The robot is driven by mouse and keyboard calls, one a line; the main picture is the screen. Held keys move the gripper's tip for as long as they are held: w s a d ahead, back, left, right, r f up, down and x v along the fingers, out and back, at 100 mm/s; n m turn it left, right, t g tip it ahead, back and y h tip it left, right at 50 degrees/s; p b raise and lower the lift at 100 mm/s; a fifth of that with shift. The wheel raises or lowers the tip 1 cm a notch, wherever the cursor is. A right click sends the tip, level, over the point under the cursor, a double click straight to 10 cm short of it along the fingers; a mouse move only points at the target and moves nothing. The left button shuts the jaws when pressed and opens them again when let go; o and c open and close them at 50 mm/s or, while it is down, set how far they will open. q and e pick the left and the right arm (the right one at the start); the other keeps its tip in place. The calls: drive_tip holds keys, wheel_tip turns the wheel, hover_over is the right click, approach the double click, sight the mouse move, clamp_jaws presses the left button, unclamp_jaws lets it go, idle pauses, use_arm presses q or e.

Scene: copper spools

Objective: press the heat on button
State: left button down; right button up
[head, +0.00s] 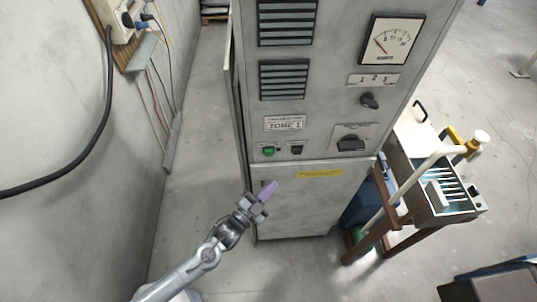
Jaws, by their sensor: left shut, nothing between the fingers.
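The grey control cabinet (272,192) stands upright in the middle of the head view. A green button (268,152) sits low on its front, with a dark button (296,149) to its right, both under a "ZONE 1" label (286,124). The lettering by the buttons is too small to read. My right gripper is not in view.
A black selector knob (370,100), a larger dark switch (351,143) and a dial gauge (390,39) are on the cabinet's right side. A cart with a tray (432,218) stands right of the cabinet. A wall with cables (107,85) is at left. Bare floor lies between.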

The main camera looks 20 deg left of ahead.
sight(269, 153)
use_arm(q)
drive_tip(key=w+a+b, duration=0.4)
drive_tip(key=w, duration=0.4)
idle(0.4)
idle(1.0)
idle(0.7)
drive_tip(key=shift+w, duration=0.15)
idle(0.4)
drive_tip(key=shift+w+a+b, duration=0.15)
drive_tip(key=shift+b, duration=0.15)
